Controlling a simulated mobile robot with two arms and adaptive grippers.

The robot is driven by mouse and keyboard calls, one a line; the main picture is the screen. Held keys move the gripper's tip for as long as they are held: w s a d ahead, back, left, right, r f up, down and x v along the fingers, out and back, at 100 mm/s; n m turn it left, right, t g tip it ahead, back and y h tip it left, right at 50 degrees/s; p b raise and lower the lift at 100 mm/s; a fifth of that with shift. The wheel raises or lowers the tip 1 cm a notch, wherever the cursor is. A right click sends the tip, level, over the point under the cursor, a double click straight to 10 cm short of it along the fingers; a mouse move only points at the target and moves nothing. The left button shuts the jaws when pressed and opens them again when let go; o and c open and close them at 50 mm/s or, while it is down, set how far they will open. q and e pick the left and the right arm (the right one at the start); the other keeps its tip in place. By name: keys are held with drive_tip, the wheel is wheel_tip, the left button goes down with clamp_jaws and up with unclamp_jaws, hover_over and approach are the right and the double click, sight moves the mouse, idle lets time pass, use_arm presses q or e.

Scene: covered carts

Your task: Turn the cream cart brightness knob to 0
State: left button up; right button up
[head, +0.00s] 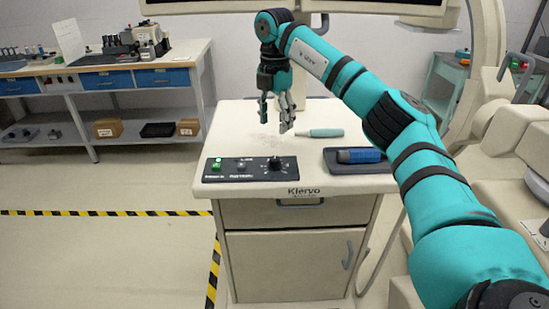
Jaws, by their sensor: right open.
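The cream cart (232,123) stands in front of me. A black control panel (222,169) lies at the front left of its top, with a green-lit switch (217,163) and a small second control. The black knob (274,164) sits toward the panel's right side; its pointer and scale are too small to read. My right gripper (273,114) hangs pointing down above the cart top, behind and above the knob and apart from it. Its fingers are spread and empty. My left gripper is not in view.
A teal-handled tool (320,133) lies right of the gripper. A dark tray (341,168) with a blue item (359,155) sits at the cart's front right. A workbench (110,90) stands back left. Yellow-black tape (105,213) marks the open floor on the left.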

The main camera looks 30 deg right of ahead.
sight(275, 158)
wheel_tip(275, 158, down, 12)
drive_tip(key=shift+r+p, duration=0.15)
drive_tip(key=shift+p, duration=0.35)
drive_tip(key=shift+c, duration=0.3)
clamp_jaws()
